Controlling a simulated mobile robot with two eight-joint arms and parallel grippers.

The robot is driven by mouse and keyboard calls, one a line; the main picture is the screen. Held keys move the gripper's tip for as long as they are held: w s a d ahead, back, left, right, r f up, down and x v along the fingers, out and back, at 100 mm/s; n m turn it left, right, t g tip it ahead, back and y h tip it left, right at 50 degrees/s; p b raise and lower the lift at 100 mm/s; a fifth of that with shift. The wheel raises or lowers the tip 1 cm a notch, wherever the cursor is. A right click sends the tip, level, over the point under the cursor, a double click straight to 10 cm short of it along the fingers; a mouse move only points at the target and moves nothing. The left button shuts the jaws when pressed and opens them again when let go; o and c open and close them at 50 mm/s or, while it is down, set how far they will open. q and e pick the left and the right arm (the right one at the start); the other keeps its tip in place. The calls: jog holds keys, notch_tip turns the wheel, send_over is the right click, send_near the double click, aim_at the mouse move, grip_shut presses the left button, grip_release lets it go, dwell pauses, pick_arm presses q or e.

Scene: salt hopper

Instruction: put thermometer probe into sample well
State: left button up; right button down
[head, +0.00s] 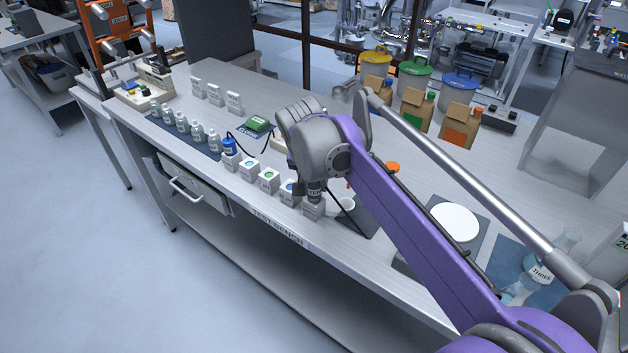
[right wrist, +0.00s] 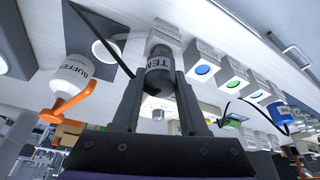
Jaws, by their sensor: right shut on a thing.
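The thermometer probe (head: 315,191) is a dark cylinder with white lettering, upright below my right gripper (head: 312,180). In the right wrist view the probe (right wrist: 160,70) sits between the two fingers of my right gripper (right wrist: 160,95), which is shut on it. Its lower end meets a white well block (head: 312,210) at the right end of the block row. I cannot tell how deep the tip is, as the opening is hidden. Blocks with blue (head: 290,190), green (head: 269,178) and teal (head: 249,165) circles stand to its left. My left gripper is out of view.
A blue probe (head: 229,145) with a black cable stands at the row's left end, near a green meter (head: 258,124). Beside the held probe are a dark mat (head: 360,223), a white cup (head: 347,204) and a buffer bottle (right wrist: 72,78). The bench's front edge runs close by.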

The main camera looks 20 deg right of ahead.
jog(key=shift+f+b, duration=0.45)
jog(key=shift+f, duration=0.5)
grip_release()
dwell(0.4)
jog(key=shift+r, duration=0.15)
jog(key=shift+p+v, duration=2.3)
jog(key=shift+v, duration=0.6)
jog(key=shift+s, duration=0.1)
jog(key=v, duration=1)
jog(key=shift+s+r+p, duration=0.15)
jog(key=shift+r+p, duration=0.15)
jog(key=shift+p, duration=0.15)
